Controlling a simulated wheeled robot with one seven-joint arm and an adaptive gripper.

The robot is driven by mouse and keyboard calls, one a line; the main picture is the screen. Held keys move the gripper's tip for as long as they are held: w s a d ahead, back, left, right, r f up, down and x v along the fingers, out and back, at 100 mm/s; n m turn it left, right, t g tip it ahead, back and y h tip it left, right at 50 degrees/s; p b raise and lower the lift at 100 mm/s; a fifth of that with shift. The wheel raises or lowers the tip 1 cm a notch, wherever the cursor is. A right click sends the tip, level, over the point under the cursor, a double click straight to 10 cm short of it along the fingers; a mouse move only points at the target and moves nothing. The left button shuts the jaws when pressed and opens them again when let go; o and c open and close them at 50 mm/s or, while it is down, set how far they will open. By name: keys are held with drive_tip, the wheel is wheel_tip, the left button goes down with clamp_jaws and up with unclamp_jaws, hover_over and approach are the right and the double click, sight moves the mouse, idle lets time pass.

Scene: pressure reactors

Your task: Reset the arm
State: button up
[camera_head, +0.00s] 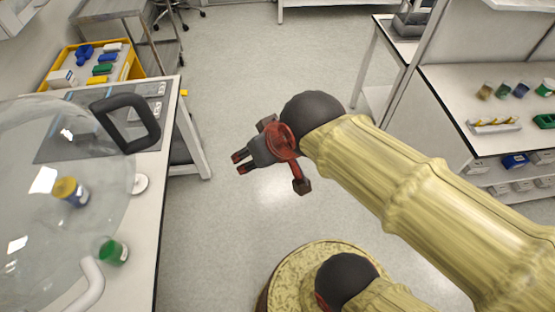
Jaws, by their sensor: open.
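My gripper (241,162) is at the end of my yellow-sleeved arm, in the middle of the head view. It points left, and its two dark, red-tipped fingers are apart with nothing between them. It is over the open floor, to the right of the left bench (147,222) and clear of it. My arm reaches in from the lower right, with a dark wrist joint behind the gripper.
A transparent dome (45,150) with a black handle (125,122) is at the left bench. A yellow tray (133,69) holds several coloured items. The grey floor (240,60) between is clear.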

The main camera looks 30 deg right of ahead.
drive_tip(key=shift+m+g+h, duration=0.4)
drive_tip(key=s+d, duration=0.1)
drive_tip(key=s, duration=0.1)
drive_tip(key=s+d, duration=0.2)
drive_tip(key=shift+s+r, duration=0.15)
idle(0.6)
